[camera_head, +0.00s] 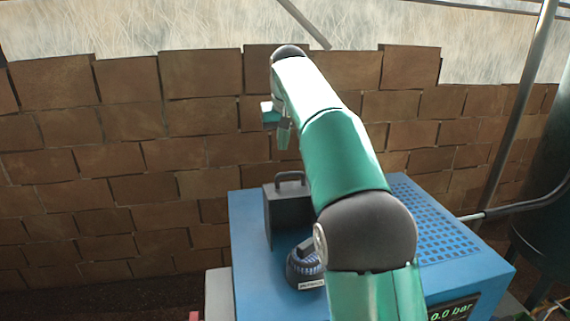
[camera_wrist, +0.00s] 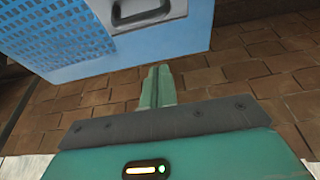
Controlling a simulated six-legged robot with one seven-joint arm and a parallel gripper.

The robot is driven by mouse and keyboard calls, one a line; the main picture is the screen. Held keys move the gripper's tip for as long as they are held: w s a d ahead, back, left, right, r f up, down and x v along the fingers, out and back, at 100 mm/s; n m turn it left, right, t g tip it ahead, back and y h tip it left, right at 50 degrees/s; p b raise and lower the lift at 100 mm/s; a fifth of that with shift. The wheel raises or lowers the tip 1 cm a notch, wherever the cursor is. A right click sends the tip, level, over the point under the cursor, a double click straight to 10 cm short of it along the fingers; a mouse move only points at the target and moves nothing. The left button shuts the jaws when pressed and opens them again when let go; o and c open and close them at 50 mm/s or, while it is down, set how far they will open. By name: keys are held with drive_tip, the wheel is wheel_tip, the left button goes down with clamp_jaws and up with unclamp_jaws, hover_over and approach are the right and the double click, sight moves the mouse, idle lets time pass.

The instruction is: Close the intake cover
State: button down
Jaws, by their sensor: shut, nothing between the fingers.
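The intake cover (camera_head: 286,211) is a dark grey plate with a bar handle on its top edge. It stands upright on top of the blue machine (camera_head: 248,262), just behind a round, dark, ribbed fitting with a small label, probably the intake (camera_head: 303,264). My arm hides part of the fitting and the cover's right side. My gripper (camera_head: 284,138) is above and beyond the cover, apart from it. In the wrist view its green fingers (camera_wrist: 158,85) are together and empty. The cover's grey face and handle (camera_wrist: 140,10) show at the top there.
The machine's top has a perforated grille (camera_head: 435,220) on the right, and a display reading 0.0 bar (camera_head: 455,311) on its front. A dark hose (camera_head: 520,209) runs in from the right. A brick wall (camera_head: 110,150) stands behind, with open space before it.

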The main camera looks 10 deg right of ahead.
sight(285, 185)
drive_tip(key=f, duration=0.3)
drive_tip(key=s+f, duration=0.1)
drive_tip(key=f, duration=0.2)
drive_tip(key=shift+s, duration=0.1)
drive_tip(key=shift+f, duration=0.1)
drive_tip(key=shift+s, duration=0.35)
drive_tip(key=shift+w, duration=0.15)
drive_tip(key=shift+s, duration=0.2)
